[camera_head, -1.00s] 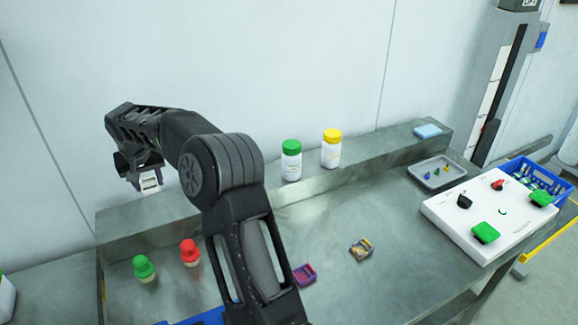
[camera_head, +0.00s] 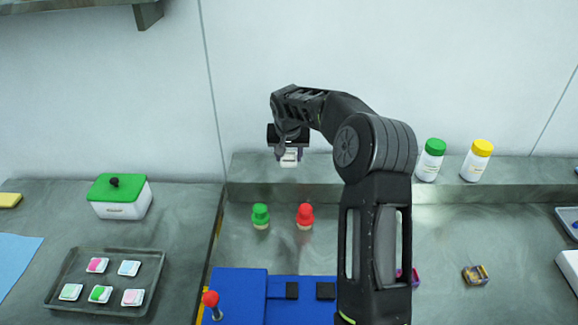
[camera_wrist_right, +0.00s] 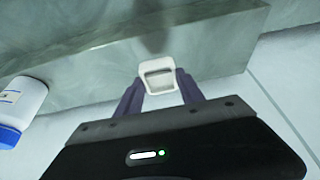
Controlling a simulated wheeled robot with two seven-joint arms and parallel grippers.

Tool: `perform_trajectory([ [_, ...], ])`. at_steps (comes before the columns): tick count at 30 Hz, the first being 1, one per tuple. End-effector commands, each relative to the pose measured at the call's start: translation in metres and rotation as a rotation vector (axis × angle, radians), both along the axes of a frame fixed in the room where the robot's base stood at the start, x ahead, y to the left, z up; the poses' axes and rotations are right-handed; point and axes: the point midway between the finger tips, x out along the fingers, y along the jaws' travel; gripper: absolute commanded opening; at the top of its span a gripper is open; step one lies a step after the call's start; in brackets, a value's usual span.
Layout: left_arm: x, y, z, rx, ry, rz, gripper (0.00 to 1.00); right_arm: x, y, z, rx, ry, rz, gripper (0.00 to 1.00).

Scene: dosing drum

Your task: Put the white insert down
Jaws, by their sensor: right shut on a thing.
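My right gripper (camera_head: 289,156) is shut on the white insert (camera_head: 289,158), a small white piece with a hollow face. It holds the insert in front of the wall, over the left part of the raised ledge in the picture. In the right wrist view the insert (camera_wrist_right: 158,75) sits between the two dark fingertips (camera_wrist_right: 160,88), with its grey recess visible. I cannot tell whether it touches the ledge. My left gripper is in neither view.
The raised ledge (camera_head: 330,178) carries a green-capped bottle (camera_head: 430,160) and a yellow-capped bottle (camera_head: 476,161). A blue-capped bottle (camera_wrist_right: 20,105) shows in the wrist view. Green (camera_head: 260,216) and red (camera_head: 305,216) knobbed pieces stand before the ledge. A tray (camera_head: 58,299) of coloured inserts lies left.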

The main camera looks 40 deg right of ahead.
Motion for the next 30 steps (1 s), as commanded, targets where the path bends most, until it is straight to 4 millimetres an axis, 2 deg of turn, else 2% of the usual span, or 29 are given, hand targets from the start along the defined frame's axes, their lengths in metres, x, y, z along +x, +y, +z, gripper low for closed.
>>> perform_trajectory([
  [4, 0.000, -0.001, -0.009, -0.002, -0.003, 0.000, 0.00, -0.001, 0.001, -0.030, 0.003, 0.004, 0.001, 0.06],
  [7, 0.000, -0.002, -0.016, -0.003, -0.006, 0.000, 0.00, -0.001, 0.000, -0.042, 0.001, 0.002, 0.000, 0.06],
  [20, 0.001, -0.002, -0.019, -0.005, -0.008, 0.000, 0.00, 0.000, 0.000, -0.047, 0.001, 0.001, 0.000, 0.06],
  [21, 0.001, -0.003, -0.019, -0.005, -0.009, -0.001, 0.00, 0.000, 0.000, -0.047, 0.001, 0.001, 0.000, 0.46],
  [28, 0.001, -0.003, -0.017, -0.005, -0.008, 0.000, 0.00, 0.000, 0.000, -0.046, 0.001, 0.002, 0.000, 0.64],
  [30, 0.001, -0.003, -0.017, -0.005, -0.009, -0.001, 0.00, 0.000, 0.000, -0.046, 0.001, 0.002, 0.000, 0.67],
])
